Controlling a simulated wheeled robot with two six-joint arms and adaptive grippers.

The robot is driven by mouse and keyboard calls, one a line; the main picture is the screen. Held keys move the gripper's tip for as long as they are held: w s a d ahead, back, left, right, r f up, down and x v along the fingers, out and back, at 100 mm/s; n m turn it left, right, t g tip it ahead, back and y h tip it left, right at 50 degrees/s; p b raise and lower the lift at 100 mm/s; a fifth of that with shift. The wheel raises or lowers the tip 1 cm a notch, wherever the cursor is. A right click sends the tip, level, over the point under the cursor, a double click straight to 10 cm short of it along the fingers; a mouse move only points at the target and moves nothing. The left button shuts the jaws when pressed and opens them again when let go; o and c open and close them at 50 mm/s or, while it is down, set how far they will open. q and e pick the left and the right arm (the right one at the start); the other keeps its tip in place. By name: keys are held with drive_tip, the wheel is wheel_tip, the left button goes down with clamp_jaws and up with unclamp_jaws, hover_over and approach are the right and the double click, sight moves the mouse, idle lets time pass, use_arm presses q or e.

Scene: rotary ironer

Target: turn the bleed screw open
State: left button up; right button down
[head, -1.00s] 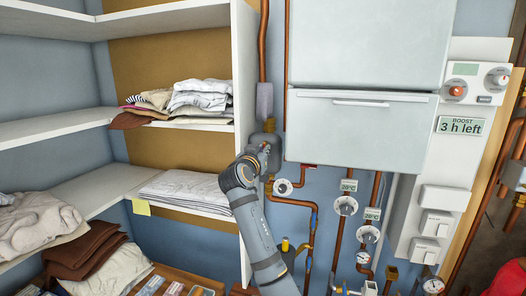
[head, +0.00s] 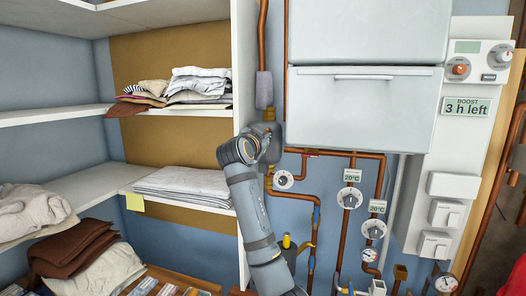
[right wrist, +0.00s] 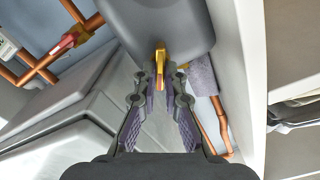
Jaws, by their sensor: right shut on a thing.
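The bleed screw (right wrist: 160,58) is a small brass piece on the underside of a grey vessel in the right wrist view. My right gripper (right wrist: 161,74) is closed on it at the fingertips, with the jaws spread wider toward the palm. In the head view the right arm reaches up to the grey vessel (head: 276,134), which hangs on a copper pipe beside the shelf's edge. There my right gripper's fingers and the screw are largely hidden behind my wrist. My left gripper is not in view.
White shelves with folded laundry (head: 188,182) stand close on the left, their upright panel (head: 243,75) right beside the vessel. A white cabinet (head: 365,110) is close on the right. Copper pipes with dials (head: 349,198) run below it.

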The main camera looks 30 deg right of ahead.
drive_tip(key=shift+s+f+m+b, duration=0.1)
drive_tip(key=shift+f+m+b, duration=0.1)
drive_tip(key=shift+m+b, duration=2.45)
drive_tip(key=shift+f+m+b, duration=0.15)
drive_tip(key=shift+m+b, duration=1.75)
drive_tip(key=shift+m, duration=1.35)
drive_tip(key=c, duration=1.4)
unclamp_jaws()
drive_tip(key=shift+r, duration=0.1)
drive_tip(key=shift+c, duration=0.2)
drive_tip(key=shift+s, duration=0.1)
drive_tip(key=v, duration=1.2)
